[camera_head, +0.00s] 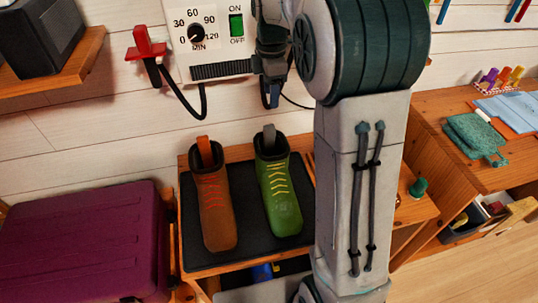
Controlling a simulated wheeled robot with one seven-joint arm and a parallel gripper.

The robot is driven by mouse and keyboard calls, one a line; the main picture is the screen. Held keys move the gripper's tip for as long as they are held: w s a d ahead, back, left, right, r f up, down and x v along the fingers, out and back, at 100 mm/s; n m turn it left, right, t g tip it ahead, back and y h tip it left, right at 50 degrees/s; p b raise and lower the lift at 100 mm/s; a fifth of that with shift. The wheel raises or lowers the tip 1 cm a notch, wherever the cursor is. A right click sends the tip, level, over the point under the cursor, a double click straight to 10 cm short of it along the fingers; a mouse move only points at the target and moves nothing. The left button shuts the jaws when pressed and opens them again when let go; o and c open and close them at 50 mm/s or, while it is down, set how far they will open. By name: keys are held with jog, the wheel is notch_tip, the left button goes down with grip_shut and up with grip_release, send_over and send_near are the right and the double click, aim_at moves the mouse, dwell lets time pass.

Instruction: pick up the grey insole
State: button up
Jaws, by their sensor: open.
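The grey insole (269,134) sticks up out of the top of the green boot (280,190), which has yellow laces; its lower part is hidden inside the boot. My gripper (272,97) points down a short way above the insole, apart from it, in front of the white timer box. It is open with nothing seen in it, though its fingers are small, dark and partly overlapping in this view.
A brown boot (218,205) with an orange insole (205,150) stands left of the green boot on a black mat (250,255). A purple case (85,245) lies left.

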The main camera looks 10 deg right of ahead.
aim_at(269, 126)
notch_tip(269, 126, down, 9)
jog(key=shift+a+f, duration=0.1)
jog(key=f, duration=0.4)
jog(key=shift+w+a+f, duration=0.1)
jog(key=shift+w+f, duration=0.1)
jog(key=shift+f, duration=0.05)
grip_shut()
